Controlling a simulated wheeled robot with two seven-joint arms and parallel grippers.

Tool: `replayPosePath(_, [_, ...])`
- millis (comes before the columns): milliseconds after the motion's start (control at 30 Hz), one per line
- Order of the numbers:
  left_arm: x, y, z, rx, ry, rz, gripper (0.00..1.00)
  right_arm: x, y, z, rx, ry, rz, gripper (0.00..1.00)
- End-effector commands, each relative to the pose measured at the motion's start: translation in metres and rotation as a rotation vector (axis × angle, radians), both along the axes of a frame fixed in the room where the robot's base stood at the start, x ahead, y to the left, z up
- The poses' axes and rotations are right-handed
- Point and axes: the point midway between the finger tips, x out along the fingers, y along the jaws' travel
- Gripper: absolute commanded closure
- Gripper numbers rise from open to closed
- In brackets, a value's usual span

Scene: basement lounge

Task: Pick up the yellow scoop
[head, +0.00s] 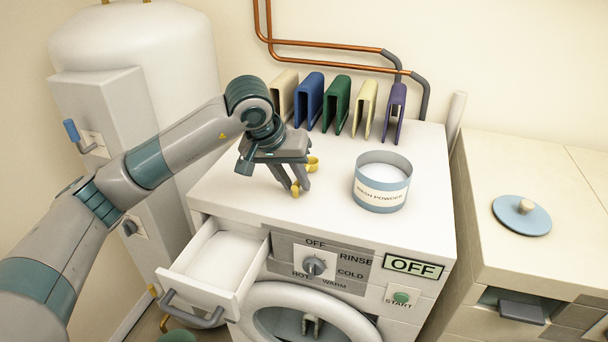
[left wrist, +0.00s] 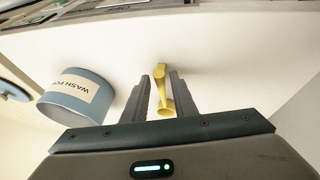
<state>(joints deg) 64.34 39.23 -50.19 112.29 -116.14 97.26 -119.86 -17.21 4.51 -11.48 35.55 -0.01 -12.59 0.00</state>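The yellow scoop (head: 312,163) is on the white washer top, partly hidden by my left gripper (head: 296,187) in the head view. In the left wrist view the scoop (left wrist: 163,88) lies between the two fingers of my left gripper (left wrist: 163,85), which points down at it. The fingers are apart, one on each side of the scoop, and a narrow gap seems to show beside it. I cannot tell whether a fingertip touches it. My right gripper is not in view.
A blue wash powder tub (head: 381,184) stands to the right on the washer top (head: 330,212). Several coloured upright holders (head: 337,103) line the back. The detergent drawer (head: 215,262) is pulled out. A blue lid (head: 521,214) lies on the right counter.

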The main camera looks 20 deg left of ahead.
Motion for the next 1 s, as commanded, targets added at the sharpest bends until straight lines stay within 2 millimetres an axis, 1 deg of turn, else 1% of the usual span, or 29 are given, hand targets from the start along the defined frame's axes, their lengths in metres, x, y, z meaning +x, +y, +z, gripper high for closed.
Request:
replayPosePath(33, [0.0, 0.0, 0.0, 0.0, 0.0, 0.0, 0.88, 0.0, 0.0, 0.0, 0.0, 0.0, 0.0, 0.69])
replayPosePath(67, [0.0, 0.0, 0.0, 0.0, 0.0, 0.0, 0.95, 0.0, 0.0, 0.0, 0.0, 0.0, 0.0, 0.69])
replayPosePath(100, [0.0, 0.0, 0.0, 0.0, 0.0, 0.0, 1.0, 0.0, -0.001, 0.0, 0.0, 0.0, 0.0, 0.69])
replayPosePath(500, [0.0, 0.0, 0.0, 0.0, 0.0, 0.0, 1.0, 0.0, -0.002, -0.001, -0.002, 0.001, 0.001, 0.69])
replayPosePath(667, [0.001, 0.0, 0.005, 0.0, -0.002, 0.0, 1.0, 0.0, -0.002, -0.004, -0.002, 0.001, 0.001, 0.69])
replayPosePath(867, [0.001, 0.0, 0.02, 0.0, -0.005, 0.0, 1.0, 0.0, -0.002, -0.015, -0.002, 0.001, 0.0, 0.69])
replayPosePath(1000, [0.001, 0.0, 0.039, -0.001, -0.006, 0.001, 1.0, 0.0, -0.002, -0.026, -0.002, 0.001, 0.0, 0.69])
